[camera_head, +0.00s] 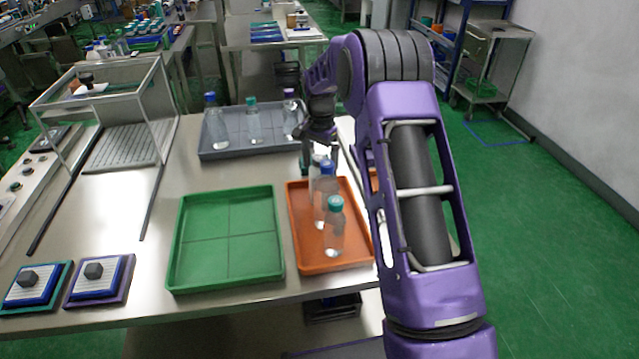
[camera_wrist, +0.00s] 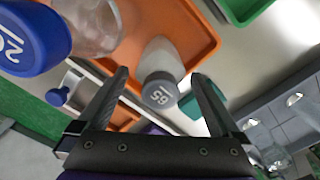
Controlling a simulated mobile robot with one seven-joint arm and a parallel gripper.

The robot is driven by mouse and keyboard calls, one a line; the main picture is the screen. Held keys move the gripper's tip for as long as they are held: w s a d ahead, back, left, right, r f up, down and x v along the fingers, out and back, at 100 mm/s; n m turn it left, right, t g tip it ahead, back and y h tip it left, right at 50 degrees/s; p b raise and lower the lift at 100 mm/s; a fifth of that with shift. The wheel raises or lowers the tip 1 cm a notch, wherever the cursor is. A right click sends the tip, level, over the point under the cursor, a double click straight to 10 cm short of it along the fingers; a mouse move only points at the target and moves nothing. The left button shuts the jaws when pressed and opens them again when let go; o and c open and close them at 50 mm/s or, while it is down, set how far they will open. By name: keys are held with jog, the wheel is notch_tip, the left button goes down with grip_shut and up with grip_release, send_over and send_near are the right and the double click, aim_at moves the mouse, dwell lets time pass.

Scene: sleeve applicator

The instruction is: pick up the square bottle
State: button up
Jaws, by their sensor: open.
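The orange tray (camera_head: 345,262) holds several clear bottles: a teal-capped bottle (camera_head: 334,232) in front, a blue-capped bottle (camera_head: 325,192) behind it, and a pale grey-capped bottle (camera_head: 314,178) farther back, partly hidden. My gripper (camera_head: 318,150) is over the tray's far end. In the wrist view my open gripper (camera_wrist: 160,76) has the grey-capped bottle (camera_wrist: 159,88), marked 65, between its fingers, apart from both as far as I can see. The blue-capped bottle (camera_wrist: 32,38) is at the upper left there. Which bottle is square I cannot tell.
An empty green tray (camera_head: 205,240) lies left of the orange one. A grey tray (camera_head: 245,151) with several capped bottles stands behind. A teal object (camera_wrist: 207,102) shows behind the right finger. A clear-sided frame (camera_head: 125,95) and two small pads are on the left.

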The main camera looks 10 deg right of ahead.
jog(key=shift+f, duration=1.25)
jog(key=c, duration=1.6)
